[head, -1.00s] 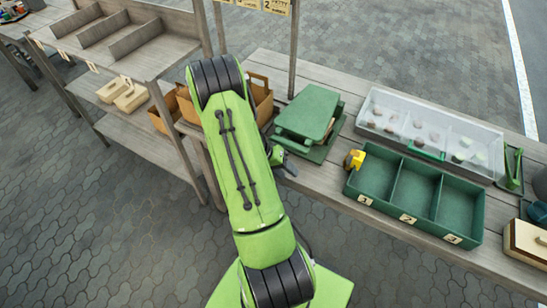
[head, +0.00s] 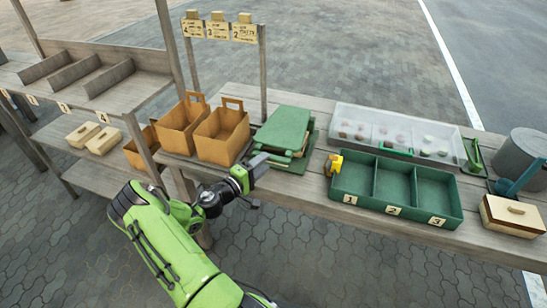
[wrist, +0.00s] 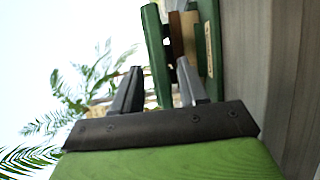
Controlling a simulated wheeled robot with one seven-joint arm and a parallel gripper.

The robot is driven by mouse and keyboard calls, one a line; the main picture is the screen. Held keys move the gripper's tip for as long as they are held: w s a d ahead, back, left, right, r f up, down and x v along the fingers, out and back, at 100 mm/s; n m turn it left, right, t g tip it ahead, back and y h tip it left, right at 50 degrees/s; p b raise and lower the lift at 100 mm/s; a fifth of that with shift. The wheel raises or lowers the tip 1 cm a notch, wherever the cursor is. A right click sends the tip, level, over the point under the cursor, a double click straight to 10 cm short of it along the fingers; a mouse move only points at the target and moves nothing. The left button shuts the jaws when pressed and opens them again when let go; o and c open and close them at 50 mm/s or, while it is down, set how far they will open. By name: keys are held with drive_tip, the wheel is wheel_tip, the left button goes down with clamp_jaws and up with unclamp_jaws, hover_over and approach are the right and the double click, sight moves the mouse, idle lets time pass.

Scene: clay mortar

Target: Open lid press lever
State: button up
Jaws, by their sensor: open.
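The green press (head: 283,130) stands on the wooden bench, left of the clear case, with its lid lying down over its base. In the wrist view I see the press edge-on and turned on its side: a green lid plate (wrist: 157,55), a green base plate (wrist: 209,35), and a brown block (wrist: 187,35) between them. My gripper (head: 262,163) is at the press's front left edge; its open fingers (wrist: 160,85) point at the press. One finger overlaps the gap between the plates; I cannot tell whether it touches. I cannot make out a separate lever.
A green three-compartment tray (head: 398,212) with a yellow item (head: 335,163) on its left wall stands to the right. Behind it is a clear case (head: 395,117). Brown carriers (head: 222,135) stand close left of the press. A lidded box (head: 513,214) and grey drum (head: 520,150) are far right.

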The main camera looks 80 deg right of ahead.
sight(273, 156)
drive_tip(key=x, duration=0.6)
drive_tip(key=shift+s+d+b, duration=0.1)
drive_tip(key=shift+d+b, duration=0.1)
drive_tip(key=shift+b, duration=0.1)
clamp_jaws()
